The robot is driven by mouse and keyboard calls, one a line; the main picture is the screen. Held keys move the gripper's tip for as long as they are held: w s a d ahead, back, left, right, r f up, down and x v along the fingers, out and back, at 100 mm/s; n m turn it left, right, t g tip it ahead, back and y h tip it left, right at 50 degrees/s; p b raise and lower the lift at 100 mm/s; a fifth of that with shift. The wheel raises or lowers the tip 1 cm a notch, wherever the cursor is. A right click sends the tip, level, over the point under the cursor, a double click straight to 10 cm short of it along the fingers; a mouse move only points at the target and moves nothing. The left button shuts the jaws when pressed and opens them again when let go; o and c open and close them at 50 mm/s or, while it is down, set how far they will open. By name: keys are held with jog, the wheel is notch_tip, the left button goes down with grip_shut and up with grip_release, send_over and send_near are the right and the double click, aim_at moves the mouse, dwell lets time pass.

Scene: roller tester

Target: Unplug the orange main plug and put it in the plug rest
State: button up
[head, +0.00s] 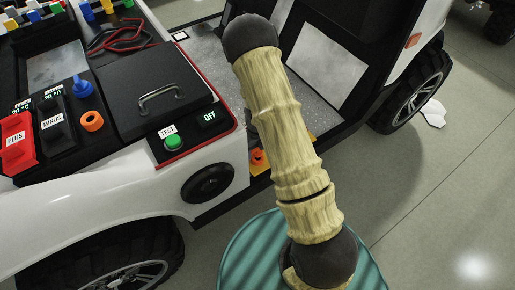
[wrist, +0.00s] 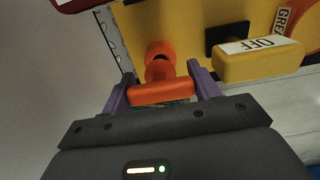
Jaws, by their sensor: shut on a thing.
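The orange main plug (wrist: 162,91) has a crossbar handle and a rounder orange part behind it, against a yellow panel (wrist: 185,20) in the wrist view. My gripper (wrist: 162,84) has its purple fingers at the two ends of the crossbar and is shut on it. The round part meets the panel; I cannot tell how deep it sits. In the head view an orange piece (head: 258,157) shows low on the vehicle's side, beside my arm, and my gripper is hidden. An orange ring (head: 92,121) with a dark hole stands on the console; no label shows whether it is the plug rest.
On the yellow panel, a yellow lever marked OFF (wrist: 262,57) stands right of the plug. The console carries a green TEST button (head: 173,142), an OFF display (head: 209,118), a black lid with handle (head: 160,98) and a blue knob (head: 81,88).

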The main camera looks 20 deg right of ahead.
jog(key=shift+f+b, duration=0.65)
jog(key=shift+f, duration=0.8)
jog(key=o, duration=1.6)
jog(key=shift+c, duration=0.2)
jog(key=shift+r, duration=0.1)
